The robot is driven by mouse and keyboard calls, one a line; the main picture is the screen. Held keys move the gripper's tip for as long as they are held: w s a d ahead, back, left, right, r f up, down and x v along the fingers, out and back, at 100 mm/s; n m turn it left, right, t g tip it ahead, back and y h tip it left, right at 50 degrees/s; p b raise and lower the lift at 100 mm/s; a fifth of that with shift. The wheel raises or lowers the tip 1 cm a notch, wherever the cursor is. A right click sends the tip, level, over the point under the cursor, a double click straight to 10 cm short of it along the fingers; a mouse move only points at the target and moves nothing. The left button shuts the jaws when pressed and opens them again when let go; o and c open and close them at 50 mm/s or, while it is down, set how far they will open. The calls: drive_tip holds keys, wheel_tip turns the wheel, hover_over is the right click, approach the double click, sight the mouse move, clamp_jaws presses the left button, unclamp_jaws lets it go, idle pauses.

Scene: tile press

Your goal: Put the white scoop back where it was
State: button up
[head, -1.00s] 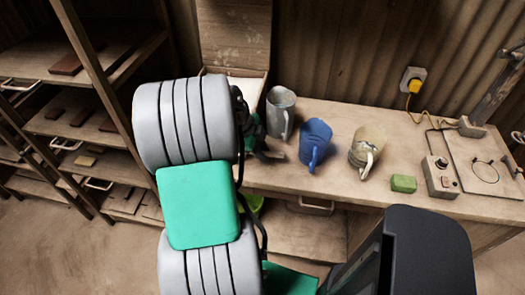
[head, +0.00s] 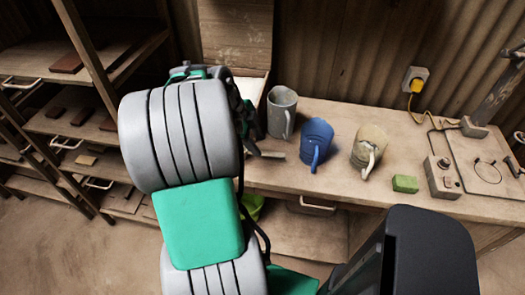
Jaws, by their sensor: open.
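The palest vessel, an off-white scoop (head: 369,143) with brown stains and a handle towards me, stands on the workbench (head: 440,207), right of a blue scoop (head: 315,137). A grey metal scoop (head: 281,110) stands left of the blue one. I cannot tell for certain that the off-white one is the white scoop. My gripper (head: 262,152) is mostly hidden behind my arm. Its dark end shows left of the blue scoop and below the grey one, open, with no scoop seen in it.
An open wooden box (head: 236,35) with something white inside stands behind my arm. A green block (head: 405,184) and a control box (head: 443,178) with a cable lie to the right. A shelf rack (head: 75,120) with tiles fills the left. Bench front between scoops and edge is clear.

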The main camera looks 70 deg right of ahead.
drive_tip(key=v, duration=0.6)
drive_tip(key=w+a+n+t, duration=0.3)
drive_tip(key=w+a+n, duration=0.8)
drive_tip(key=w+n, duration=0.1)
drive_tip(key=w+a+n+t+y, duration=0.1)
drive_tip(key=w+a+n+t, duration=0.1)
drive_tip(key=a+n, duration=0.9)
drive_tip(key=w+a+f+n+t+y, duration=0.1)
drive_tip(key=w+a+n+t, duration=0.1)
drive_tip(key=a+n, duration=0.9)
drive_tip(key=a, duration=0.5)
drive_tip(key=shift+w+a+n+y, duration=0.25)
drive_tip(key=shift+a+n+y, duration=0.05)
drive_tip(key=shift+a+y, duration=0.1)
drive_tip(key=shift+d, duration=0.15)
